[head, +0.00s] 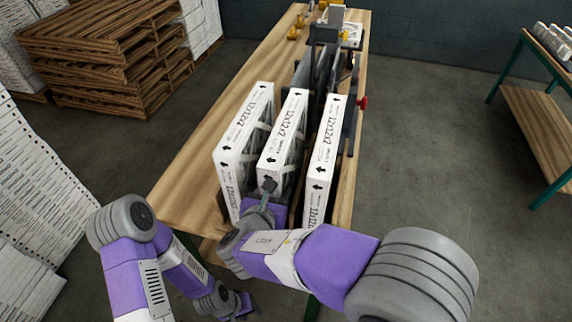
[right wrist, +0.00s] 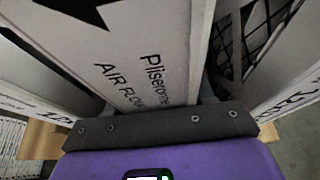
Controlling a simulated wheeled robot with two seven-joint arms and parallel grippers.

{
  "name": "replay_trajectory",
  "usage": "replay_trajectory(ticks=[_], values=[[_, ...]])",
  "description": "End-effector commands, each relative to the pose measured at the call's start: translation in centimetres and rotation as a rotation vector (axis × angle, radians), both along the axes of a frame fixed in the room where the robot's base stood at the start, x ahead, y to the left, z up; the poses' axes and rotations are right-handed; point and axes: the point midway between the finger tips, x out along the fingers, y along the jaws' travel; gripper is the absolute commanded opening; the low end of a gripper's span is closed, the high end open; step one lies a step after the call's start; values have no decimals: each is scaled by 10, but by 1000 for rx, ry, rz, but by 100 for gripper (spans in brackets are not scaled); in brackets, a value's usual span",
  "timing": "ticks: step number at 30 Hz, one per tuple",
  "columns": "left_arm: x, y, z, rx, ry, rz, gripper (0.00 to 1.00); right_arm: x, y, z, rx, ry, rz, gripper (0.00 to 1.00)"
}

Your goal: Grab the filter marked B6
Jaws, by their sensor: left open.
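Three white boxed filters stand upright in a row in the head view: a left one (head: 243,140), a middle one (head: 284,135) and a right one (head: 325,150). Each shows "12x12x2" and black arrows on its edge. I cannot read a B6 mark on any. My right gripper (head: 268,187) is at the near end of the middle filter. In the right wrist view this filter's white edge (right wrist: 140,55) fills the space ahead of the palm. The fingers are mostly hidden, so I cannot tell whether they grip it. My left gripper (head: 240,307) is low at the bottom, open and away from the filters.
The filters stand at the near end of a long wooden table (head: 190,180). Dark upright panels (head: 318,75) and a red knob (head: 362,102) are behind them. Wooden pallets (head: 100,50) are stacked at left. A green-framed table (head: 545,125) is at right, with clear floor between.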

Motion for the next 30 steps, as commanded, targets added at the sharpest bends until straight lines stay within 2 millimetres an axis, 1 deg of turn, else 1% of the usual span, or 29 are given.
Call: replay_trajectory(ticks=[1, 4, 10, 13, 17, 21, 24, 30], values=[[0, 0, 0, 0, 0, 0, 43, 0, 0, 0, 0, 0, 0, 33], [0, 0, 0, 0, 0, 0, 43, 0, 0, 0, 0, 0, 0, 18], [0, 0, 0, 0, 0, 0, 43, 0, 0, 1, 1, -1, 1, 18], [0, 0, 3, 0, 0, 0, 43, 0, 0, 7, 2, -3, 0, 18], [0, 0, 11, 0, 0, 0, 43, 0, 0, 28, 5, -4, -1, 18], [0, 0, 22, 0, 0, 0, 43, 0, 0, 59, 6, -4, -1, 18], [0, 0, 28, 0, 0, 0, 43, 0, 0, 77, 5, -5, -1, 18], [0, 0, 37, 0, 0, 0, 43, 0, 0, 102, 2, -3, 0, 18]])
